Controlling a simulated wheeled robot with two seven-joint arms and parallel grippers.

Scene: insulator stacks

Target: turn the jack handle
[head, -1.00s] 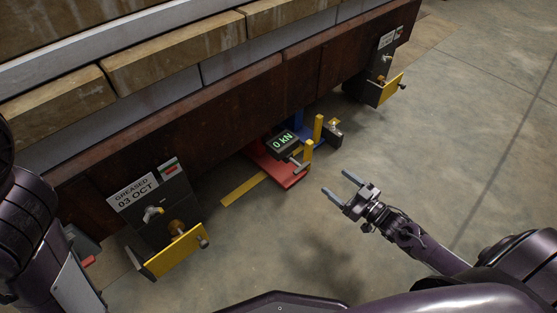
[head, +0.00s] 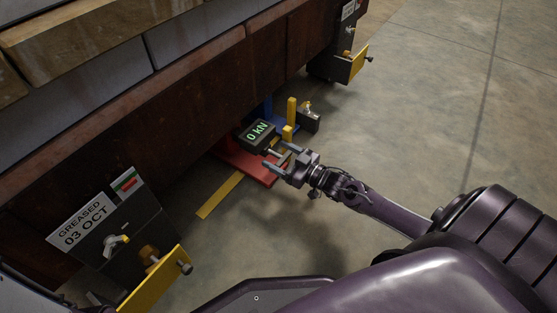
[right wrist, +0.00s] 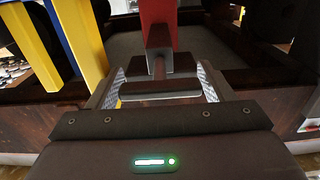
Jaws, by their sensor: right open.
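The jack (head: 240,160) has a red base and a dark display box (head: 257,134) reading 0 kN, low beside the rusty beam. Its short grey handle (head: 273,153) sticks out toward my right gripper (head: 281,158). The right gripper is open, with its fingertips at the handle's outer end. In the right wrist view, a dark T-shaped bar (right wrist: 160,88) lies between the two open fingers (right wrist: 158,92), below a red part. I cannot tell whether the fingers touch it. My left gripper is out of view.
Yellow posts (head: 291,112) and a small dark box with a brass fitting (head: 308,119) stand just behind the gripper. A dark bracket labelled GREASED 03 OCT (head: 85,228) with a yellow plate is at lower left. Another bracket (head: 340,60) is at upper right. Concrete floor to the right is clear.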

